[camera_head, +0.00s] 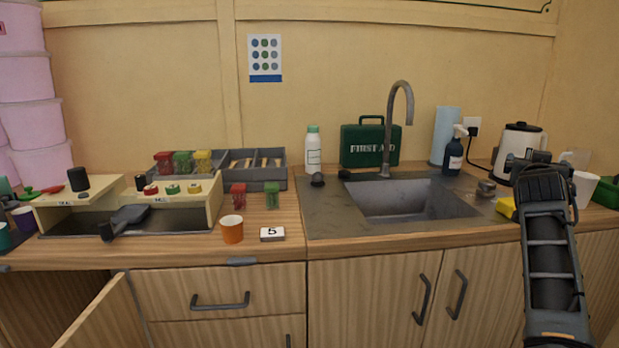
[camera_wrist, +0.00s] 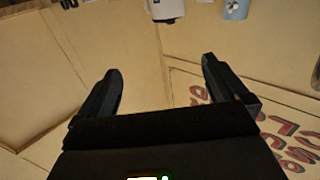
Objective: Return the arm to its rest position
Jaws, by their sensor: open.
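My arm (camera_head: 551,260) rises at the right of the head view, in front of the counter's right end, and covers part of what stands behind it. Its far end is by the white kettle (camera_head: 522,140); I cannot tell there whether they touch. My gripper (camera_wrist: 160,82) shows in the wrist view with its two dark fingers wide apart. Nothing is between the fingers, only the cream wall behind them.
The sink (camera_head: 410,200) with its tall tap (camera_head: 402,105) lies left of my arm. A yellow sponge (camera_head: 506,207), a spray bottle (camera_head: 454,150) and a white cup (camera_head: 585,188) are close to the arm. A cabinet door (camera_head: 105,315) hangs open at lower left.

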